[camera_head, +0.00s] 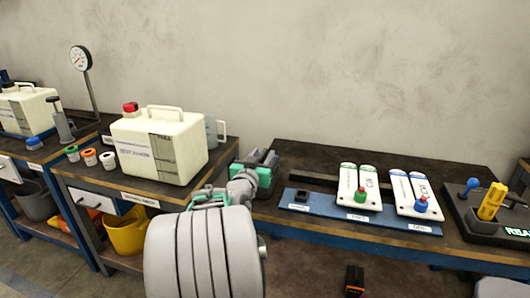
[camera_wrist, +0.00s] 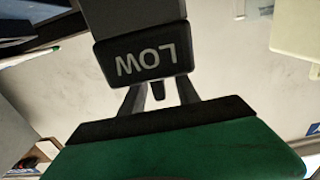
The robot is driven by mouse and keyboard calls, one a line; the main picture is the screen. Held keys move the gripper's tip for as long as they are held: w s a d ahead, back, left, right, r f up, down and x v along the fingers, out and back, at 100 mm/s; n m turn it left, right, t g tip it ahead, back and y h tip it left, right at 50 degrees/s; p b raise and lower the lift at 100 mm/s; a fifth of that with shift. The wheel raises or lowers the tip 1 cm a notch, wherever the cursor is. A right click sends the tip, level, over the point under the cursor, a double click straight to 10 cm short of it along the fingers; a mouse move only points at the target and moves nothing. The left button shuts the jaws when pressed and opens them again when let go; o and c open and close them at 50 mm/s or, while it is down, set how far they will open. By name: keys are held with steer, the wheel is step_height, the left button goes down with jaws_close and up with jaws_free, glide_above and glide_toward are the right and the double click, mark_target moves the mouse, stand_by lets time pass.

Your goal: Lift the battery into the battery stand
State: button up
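A dark grey block marked LOW (camera_wrist: 148,58), which looks like the battery, fills the top middle of the wrist view; its lettering is upside down. The fingers of my gripper (camera_wrist: 160,92) run up to the block and pass behind it, and they appear shut on it. In the head view my gripper (camera_head: 262,172), green and black, is over the left end of the right bench. The battery is hard to separate from it there. A blue board (camera_head: 330,211) with a small dark socket (camera_head: 301,195) lies just right; I cannot tell whether this is the battery stand.
Two white-topped units (camera_head: 358,186) (camera_head: 412,194) with green and blue knobs stand on the board. A black stand with a yellow part (camera_head: 492,202) is farther right. A cream tank (camera_head: 160,147) sits on the left bench. A dark orange-marked object (camera_head: 354,279) is on the floor.

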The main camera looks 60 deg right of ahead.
steer(key=a, duration=0.4)
steer(key=shift+s+a+r, duration=0.1)
steer(key=shift+s+a, duration=0.15)
steer(key=shift+s, duration=0.1)
